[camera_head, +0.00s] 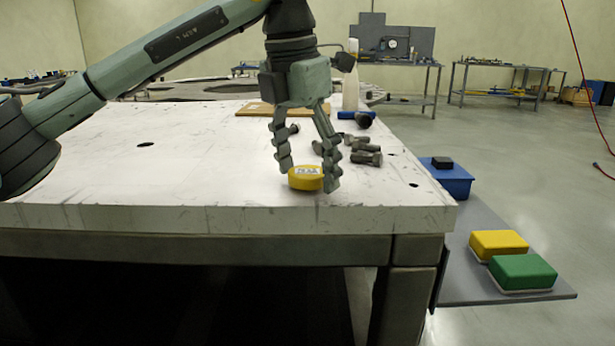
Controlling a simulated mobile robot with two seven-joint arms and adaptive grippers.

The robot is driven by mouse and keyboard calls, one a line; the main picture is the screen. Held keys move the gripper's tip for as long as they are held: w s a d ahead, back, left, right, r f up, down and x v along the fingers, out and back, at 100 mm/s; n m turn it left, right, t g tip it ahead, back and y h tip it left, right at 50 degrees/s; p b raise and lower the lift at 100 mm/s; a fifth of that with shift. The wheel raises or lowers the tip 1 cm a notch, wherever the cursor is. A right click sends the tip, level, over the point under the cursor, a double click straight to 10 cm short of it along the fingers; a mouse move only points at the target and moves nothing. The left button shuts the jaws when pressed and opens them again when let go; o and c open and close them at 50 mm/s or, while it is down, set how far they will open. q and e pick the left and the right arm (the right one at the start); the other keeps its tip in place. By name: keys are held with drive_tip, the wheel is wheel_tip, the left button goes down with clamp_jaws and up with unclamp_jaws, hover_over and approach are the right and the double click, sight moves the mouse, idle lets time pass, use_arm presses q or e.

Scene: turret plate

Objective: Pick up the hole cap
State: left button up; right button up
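A yellow round cap (306,178) with a white label on top, which I take for the hole cap, sits on the white table top (200,160) near its front edge. My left gripper (309,178) points down over it with its two fingers spread. One finger is at the cap's left and a little behind it, the other is at its right side. The fingers look open around the cap; whether either touches it is hard to tell. My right gripper is not in view.
Several dark bolts (366,157) lie just behind and right of the gripper. A brown board (262,109) and a white upright piece (351,88) on a blue base stand farther back. Yellow (498,243) and green (522,270) blocks and a blue box (447,180) are at lower right.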

use_arm(q)
drive_tip(key=c, duration=1.1)
drive_tip(key=shift+r, duration=0.1)
